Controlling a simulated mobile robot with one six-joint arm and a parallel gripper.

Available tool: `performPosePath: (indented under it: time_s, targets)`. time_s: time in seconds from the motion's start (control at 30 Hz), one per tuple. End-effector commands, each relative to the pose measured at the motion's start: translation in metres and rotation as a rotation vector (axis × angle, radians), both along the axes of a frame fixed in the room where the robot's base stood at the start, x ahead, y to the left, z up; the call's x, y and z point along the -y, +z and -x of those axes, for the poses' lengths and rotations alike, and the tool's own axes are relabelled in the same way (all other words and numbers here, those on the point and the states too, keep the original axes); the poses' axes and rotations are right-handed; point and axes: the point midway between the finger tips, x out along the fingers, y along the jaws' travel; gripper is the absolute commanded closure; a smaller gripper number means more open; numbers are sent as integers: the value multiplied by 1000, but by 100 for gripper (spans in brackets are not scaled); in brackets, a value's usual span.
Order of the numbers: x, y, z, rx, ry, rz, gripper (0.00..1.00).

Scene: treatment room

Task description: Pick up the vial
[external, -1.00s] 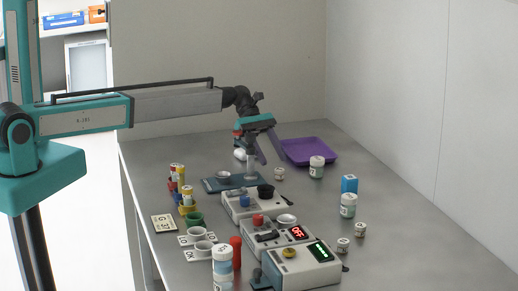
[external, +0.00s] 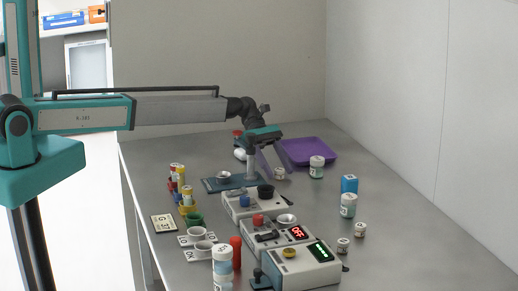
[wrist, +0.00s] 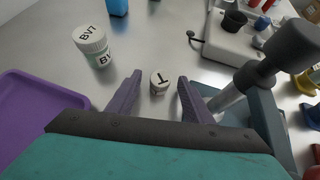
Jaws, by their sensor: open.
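A small vial with a white lid (wrist: 160,76) stands upright on the table, its lid marked with a dark letter. In the external view the vial (external: 279,173) stands close beside my gripper (external: 273,172), near the purple tray. Nothing is held. Whether the fingertips are at the vial's height is hard to tell.
A purple tray (external: 310,149) lies behind the vial. A larger jar (wrist: 91,44) stands to the left in the wrist view. A grey post on a dark blue stand (external: 224,185) is close on the other side. Instrument boxes (external: 252,203) stand in front.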

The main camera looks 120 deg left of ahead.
Motion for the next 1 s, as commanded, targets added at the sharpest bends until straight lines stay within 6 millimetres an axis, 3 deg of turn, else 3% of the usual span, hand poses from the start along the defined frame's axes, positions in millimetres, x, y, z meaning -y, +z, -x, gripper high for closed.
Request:
performPosePath:
  time_s: [0.27, 0.53, 1.0]
  targets:
    - [0, 0, 0, 0, 0, 0, 53]
    - [0, 0, 0, 0, 0, 0, 97]
    - [0, 8, 0, 1, 0, -1, 97]
